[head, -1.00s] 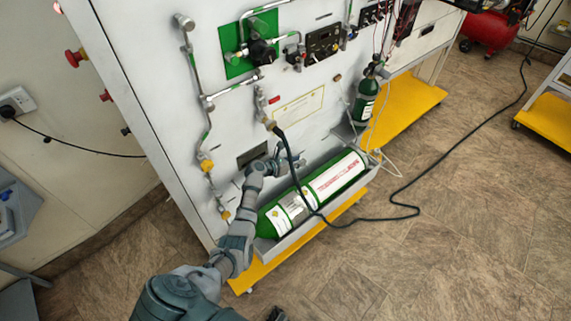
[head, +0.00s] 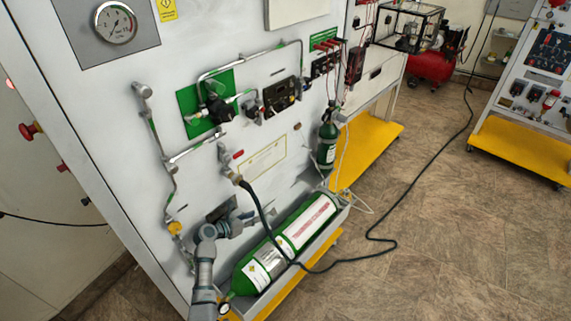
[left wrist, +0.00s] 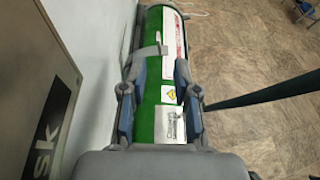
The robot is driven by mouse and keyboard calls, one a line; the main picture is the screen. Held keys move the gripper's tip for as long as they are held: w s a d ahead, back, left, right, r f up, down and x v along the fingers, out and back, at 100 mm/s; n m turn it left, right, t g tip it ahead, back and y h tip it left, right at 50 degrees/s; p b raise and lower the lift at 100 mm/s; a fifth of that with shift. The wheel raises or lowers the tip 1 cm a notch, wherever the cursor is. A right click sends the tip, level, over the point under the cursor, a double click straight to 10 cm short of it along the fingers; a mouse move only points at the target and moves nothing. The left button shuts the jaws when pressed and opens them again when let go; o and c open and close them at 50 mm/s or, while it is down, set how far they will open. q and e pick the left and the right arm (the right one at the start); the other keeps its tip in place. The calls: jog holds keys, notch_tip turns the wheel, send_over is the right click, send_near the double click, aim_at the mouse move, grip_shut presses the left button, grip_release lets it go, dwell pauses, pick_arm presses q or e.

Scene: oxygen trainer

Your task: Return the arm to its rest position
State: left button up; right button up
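My left arm comes up from the bottom of the head view, and its grey gripper (head: 250,216) is in front of the white panel, just left of the black hose. In the left wrist view the two fingers of the left gripper (left wrist: 158,88) are spread apart with nothing held between them. The large green cylinder (head: 251,274) lies in its tray beneath the gripper. It also shows in the left wrist view (left wrist: 149,124), behind the gap between the fingers. My right gripper is not in view.
The black hose (head: 258,207) hangs from a panel fitting and runs across the cylinder to the floor. Pipes and a valve on a green plate (head: 188,98) stick out above. A small green cylinder (head: 327,145) stands behind. The brown floor (head: 440,240) at right is mostly clear.

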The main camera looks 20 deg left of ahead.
pick_arm(q)
jog(key=s+d+f+m+g+y, duration=0.1)
jog(key=s+d+f+m+g, duration=0.3)
jog(key=s+m, duration=0.6)
jog(key=s+d+f+m+g+y, duration=0.2)
jog(key=s+d+f+m+g, duration=0.1)
jog(key=s+d+f+m, duration=0.55)
jog(key=s+d+r+m+g+y, duration=0.1)
jog(key=s+d+r+m, duration=0.15)
jog(key=s+m, duration=0.7)
jog(key=s+d+r+m+g+y, duration=0.1)
jog(key=s+d+r+m, duration=0.15)
jog(key=s+m, duration=0.7)
jog(key=s+f+n, duration=0.1)
jog(key=s+f, duration=0.2)
jog(key=f, duration=1.1)
jog(key=s+f+n+g, duration=0.1)
jog(key=s+f, duration=0.2)
jog(key=f, duration=1.1)
jog(key=shift+s+a+f+g, duration=0.2)
jog(key=shift+s+a+g, duration=0.1)
jog(key=shift+s+a, duration=0.05)
